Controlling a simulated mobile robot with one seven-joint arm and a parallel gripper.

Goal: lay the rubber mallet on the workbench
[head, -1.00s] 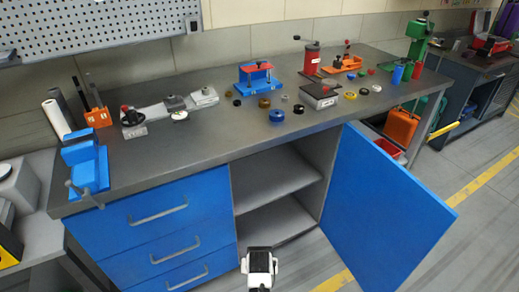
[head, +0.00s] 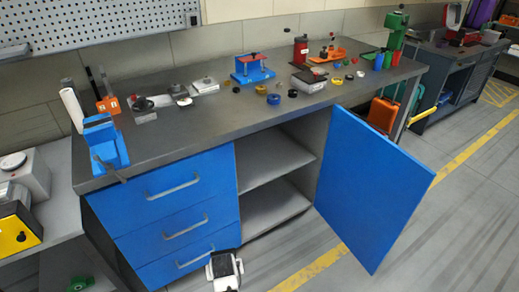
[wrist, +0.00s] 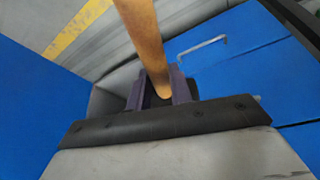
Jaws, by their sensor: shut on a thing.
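My gripper (wrist: 160,92) is shut on the wooden handle of the rubber mallet (wrist: 146,40) in the wrist view. The handle runs up out of the top of that picture, and the mallet's head is not in view. In the head view only the white and black end of my arm shows at the bottom, in front of the drawers; the mallet cannot be made out there. The workbench (head: 215,125) has a dark grey top, blue drawers and an open lower cupboard. My arm's end appears low in front of it, below the top.
A blue door (head: 372,185) stands open toward the floor on the right. A blue vise (head: 104,145) sits at the bench's left end. Tools and small rings stand along the back and right. The front left and middle of the top are clear.

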